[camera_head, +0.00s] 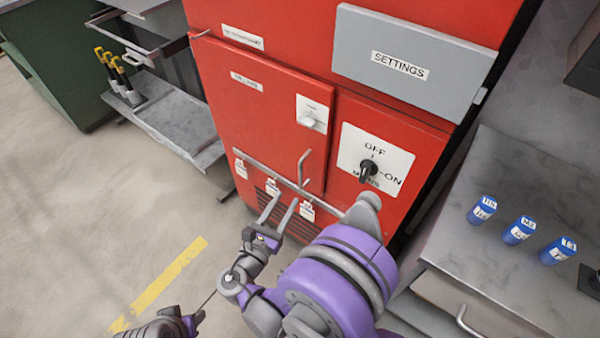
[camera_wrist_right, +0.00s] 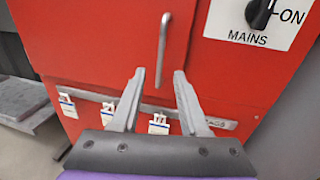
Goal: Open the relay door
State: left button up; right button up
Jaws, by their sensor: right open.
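The relay door appears to be the red left-hand door (camera_head: 262,110) on the cabinet front; its small label is too blurred to read. It looks closed. Its grey vertical bar handle (camera_head: 303,168) is near the door's lower right edge, and it also shows in the right wrist view (camera_wrist_right: 164,48). My right gripper (camera_head: 286,197) is open and empty, below and slightly left of the handle in the head view. In the right wrist view its fingertips (camera_wrist_right: 160,72) lie either side of the handle's lower end; contact cannot be told. My left gripper's fingers are not visible.
A rail (camera_head: 270,172) with several white tags runs across the cabinet near the gripper. The MAINS switch (camera_head: 368,171) and grey SETTINGS panel (camera_head: 400,65) are to the right. Blue cylinders (camera_head: 519,230) stand on the right counter (camera_head: 490,285). Open floor (camera_head: 80,210) lies left.

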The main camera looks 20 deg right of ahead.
aim_at(300, 177)
jog(key=b+x, duration=0.1)
jog(key=x, duration=0.9)
jog(key=shift+s, duration=0.1)
grip_shut()
dwell(1.1)
